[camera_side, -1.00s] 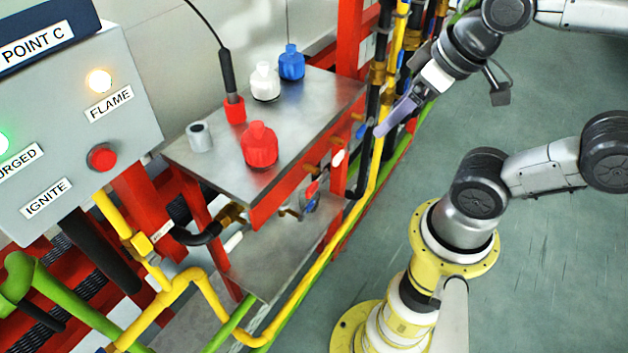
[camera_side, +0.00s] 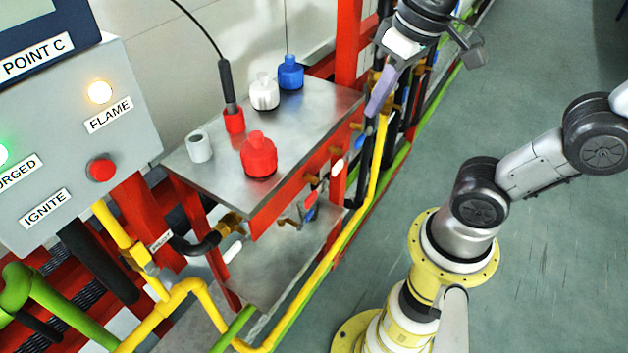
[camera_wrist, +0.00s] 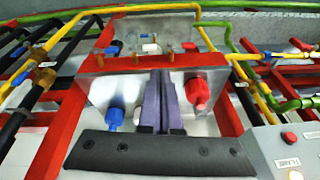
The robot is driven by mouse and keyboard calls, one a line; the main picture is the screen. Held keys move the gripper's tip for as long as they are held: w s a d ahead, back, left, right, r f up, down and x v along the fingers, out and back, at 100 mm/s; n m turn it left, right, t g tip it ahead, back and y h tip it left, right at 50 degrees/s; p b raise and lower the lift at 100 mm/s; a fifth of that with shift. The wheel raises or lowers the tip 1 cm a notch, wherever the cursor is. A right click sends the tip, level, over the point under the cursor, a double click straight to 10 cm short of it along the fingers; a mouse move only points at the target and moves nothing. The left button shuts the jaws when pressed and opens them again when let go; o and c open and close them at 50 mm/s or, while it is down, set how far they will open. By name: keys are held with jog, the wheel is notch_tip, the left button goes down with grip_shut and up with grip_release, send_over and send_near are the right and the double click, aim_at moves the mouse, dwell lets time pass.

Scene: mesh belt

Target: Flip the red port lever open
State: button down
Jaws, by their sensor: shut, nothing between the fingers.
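The red port lever (camera_side: 310,198) is a small red handle below the front edge of the metal table, the nearest of three in the side view. In the wrist view the red lever (camera_wrist: 190,47) is at the top, right of the white one. A white lever (camera_side: 337,168) and a blue lever (camera_side: 359,131) sit farther along the edge. My gripper (camera_side: 371,113) has its purple fingers together, pointing down near the table's far front corner, apart from the red lever. In the wrist view my gripper (camera_wrist: 160,76) is empty, its fingers over the table.
A metal table (camera_side: 305,130) carries a red cap (camera_side: 258,158), a white cap (camera_side: 264,92), a blue cap (camera_side: 290,74) and a grey ring (camera_side: 199,147). A yellow pipe (camera_side: 350,232) runs below the levers. A control box (camera_side: 75,130) stands left.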

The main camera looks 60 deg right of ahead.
aim_at(314, 193)
jog(key=w+a+f+n+g, duration=0.1)
jog(key=w+a+g, duration=0.2)
jog(key=w+a, duration=0.4)
jog(key=shift+f+n, duration=0.3)
jog(key=shift+f, duration=0.1)
notch_tip(314, 193, down, 14)
jog(key=shift+f, duration=0.1)
dwell(0.4)
